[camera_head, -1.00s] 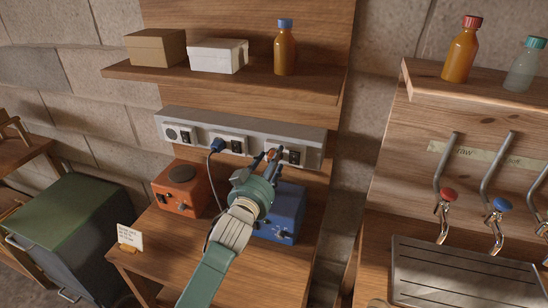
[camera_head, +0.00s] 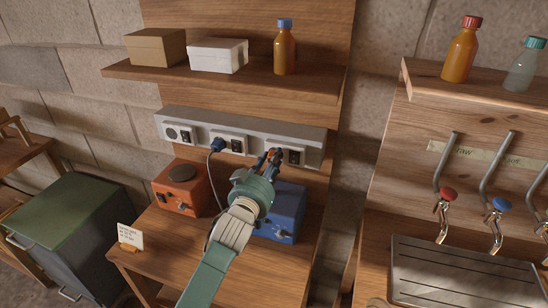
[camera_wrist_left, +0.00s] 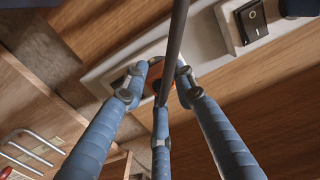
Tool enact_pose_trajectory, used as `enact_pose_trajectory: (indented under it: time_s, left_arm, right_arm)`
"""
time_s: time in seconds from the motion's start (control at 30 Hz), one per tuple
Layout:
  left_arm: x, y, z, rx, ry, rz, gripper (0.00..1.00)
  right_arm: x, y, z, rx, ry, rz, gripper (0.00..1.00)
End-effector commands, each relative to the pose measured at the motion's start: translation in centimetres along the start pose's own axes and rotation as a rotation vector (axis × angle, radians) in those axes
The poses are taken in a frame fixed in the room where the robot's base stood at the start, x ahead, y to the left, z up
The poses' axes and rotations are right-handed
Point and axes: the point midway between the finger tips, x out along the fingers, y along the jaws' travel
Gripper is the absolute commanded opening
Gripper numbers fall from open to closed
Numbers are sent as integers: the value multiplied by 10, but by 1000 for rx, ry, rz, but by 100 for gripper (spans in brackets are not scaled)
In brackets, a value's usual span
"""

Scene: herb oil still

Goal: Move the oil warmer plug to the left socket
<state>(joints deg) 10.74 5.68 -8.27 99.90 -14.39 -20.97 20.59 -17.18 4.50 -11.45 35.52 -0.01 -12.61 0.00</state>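An orange plug (camera_wrist_left: 156,76) shows between the fingertips of my left gripper (camera_head: 270,157) in the left wrist view. The blue-grey fingers (camera_wrist_left: 157,88) are drawn in around it, in front of the white socket strip (camera_head: 205,128), near its right socket (camera_head: 293,157). Whether the plug still touches a socket is hidden by the fingers. The left socket (camera_head: 172,134) is empty. A blue plug (camera_head: 217,145) sits at the middle socket (camera_head: 236,145). An orange appliance with a round dark plate (camera_head: 180,187) stands below the strip, beside a blue box (camera_head: 285,210). My right gripper is not in view.
A dark cable (camera_wrist_left: 175,45) crosses the left wrist view. A small card (camera_head: 130,237) stands at the table's (camera_head: 165,262) left front. A shelf (camera_head: 230,83) with two boxes and a bottle hangs above. Taps (camera_head: 446,205) and a draining tray (camera_head: 465,270) are at the right.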

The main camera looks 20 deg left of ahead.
Motion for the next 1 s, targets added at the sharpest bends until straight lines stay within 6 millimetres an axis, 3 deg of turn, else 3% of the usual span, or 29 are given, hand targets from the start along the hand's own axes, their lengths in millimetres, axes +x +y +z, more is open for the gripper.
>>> enact_pose_trajectory:
  time_s: [0.27,1.0]
  left_arm:
    - [-2,0,0,1,-1,-1,0]
    - [-32,0,-1,0,0,-1,0]
  right_arm:
    - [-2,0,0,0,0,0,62]
    - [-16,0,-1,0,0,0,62]
